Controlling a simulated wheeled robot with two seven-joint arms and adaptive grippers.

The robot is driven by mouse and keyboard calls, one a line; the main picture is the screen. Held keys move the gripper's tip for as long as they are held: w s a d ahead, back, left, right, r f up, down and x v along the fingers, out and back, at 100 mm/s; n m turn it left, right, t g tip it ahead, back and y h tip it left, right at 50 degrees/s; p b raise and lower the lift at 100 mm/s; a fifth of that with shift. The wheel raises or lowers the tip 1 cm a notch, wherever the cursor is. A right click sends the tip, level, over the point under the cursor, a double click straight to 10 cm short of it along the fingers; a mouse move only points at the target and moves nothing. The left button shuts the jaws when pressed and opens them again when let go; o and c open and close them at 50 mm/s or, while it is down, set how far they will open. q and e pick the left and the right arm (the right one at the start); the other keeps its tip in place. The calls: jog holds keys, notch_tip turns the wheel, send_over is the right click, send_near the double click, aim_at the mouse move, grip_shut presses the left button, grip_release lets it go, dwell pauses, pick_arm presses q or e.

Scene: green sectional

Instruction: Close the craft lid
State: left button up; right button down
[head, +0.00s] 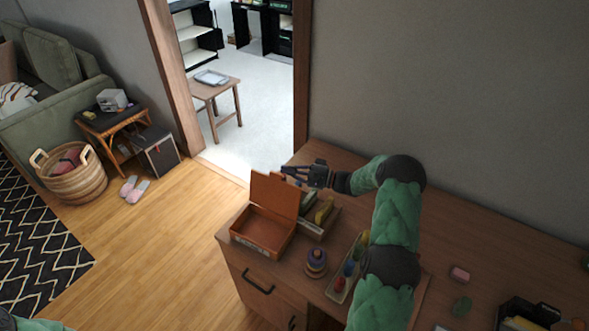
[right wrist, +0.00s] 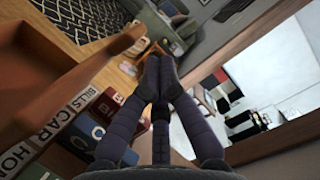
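The craft box (head: 262,233) is an open orange-brown box near the left end of the wooden desk. Its lid (head: 275,194) stands up, tilted, at the box's back edge. My right gripper (head: 284,170) is at the upper right of the lid, behind its top edge in the head view. In the right wrist view its fingers (right wrist: 158,68) come together at the tips with nothing between them. A brown panel, apparently the lid (right wrist: 60,85), fills the left of that view. Whether the gripper touches the lid is unclear. My left gripper is not in view.
A holder with labelled tabs (head: 320,218) stands right of the box. A ring stacker (head: 316,262) and a tray of coloured pieces (head: 347,270) are nearer the front. A dark bin (head: 527,316) is at the lower right. The desk's middle right is mostly clear.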

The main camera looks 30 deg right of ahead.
jog(key=shift+s+a+r, duration=0.1)
jog(key=shift+s+a, duration=0.05)
jog(key=shift+a, duration=0.25)
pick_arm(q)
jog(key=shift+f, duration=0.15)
